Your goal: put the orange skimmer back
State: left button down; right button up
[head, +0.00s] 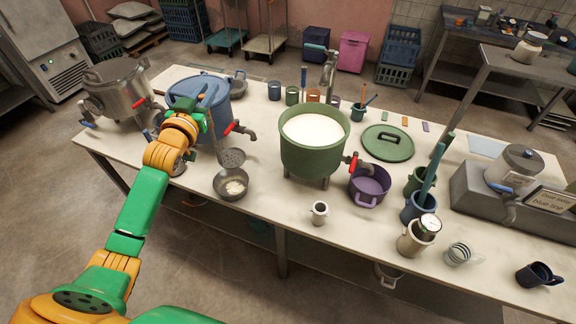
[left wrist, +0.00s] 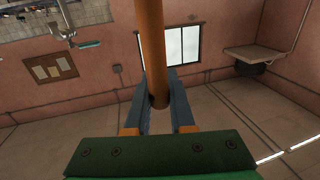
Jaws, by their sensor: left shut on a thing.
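My left gripper (head: 203,107) is shut on the orange handle of the skimmer. The handle (left wrist: 150,45) stands between the two fingers in the left wrist view. The skimmer's grey perforated disc (head: 232,158) hangs at the lower end, in front of the blue pot (head: 212,88) and just behind a small grey bowl (head: 231,193) with white bits in it. I cannot tell whether the disc touches anything. The gripper hides part of the handle and of the blue pot. My right gripper is not in view.
A green pot (head: 314,160) of white liquid stands right of the skimmer, with a purple pot (head: 369,184) beside it. A steel pot (head: 116,98) stands at left. A small white jug (head: 319,213) is near the front edge.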

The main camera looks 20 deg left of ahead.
pick_arm(q)
jog(key=s+d+f+m+h+b, duration=0.1)
jog(key=s+d+f+b, duration=0.2)
jog(key=d, duration=0.2)
jog(key=s+d+f+h+b, duration=0.2)
jog(key=s+d+b, duration=0.15)
jog(key=d, duration=0.25)
jog(key=s+d+f+m+h+b, duration=0.1)
jog(key=s+d+f+b, duration=0.2)
jog(key=s+d, duration=0.15)
jog(key=w+a+f+b, duration=0.1)
jog(key=w+a+f, duration=0.1)
jog(key=w+f, duration=0.4)
jog(key=w+a+f+b, duration=0.2)
jog(key=w+f, duration=0.4)
jog(key=w, duration=0.1)
jog(key=shift+w+a+f, duration=0.15)
jog(key=shift+a+f, duration=0.15)
jog(key=shift+a, duration=0.05)
jog(key=shift+b, duration=0.3)
jog(key=c, duration=0.8)
grip_release()
jog(key=shift+o, duration=0.2)
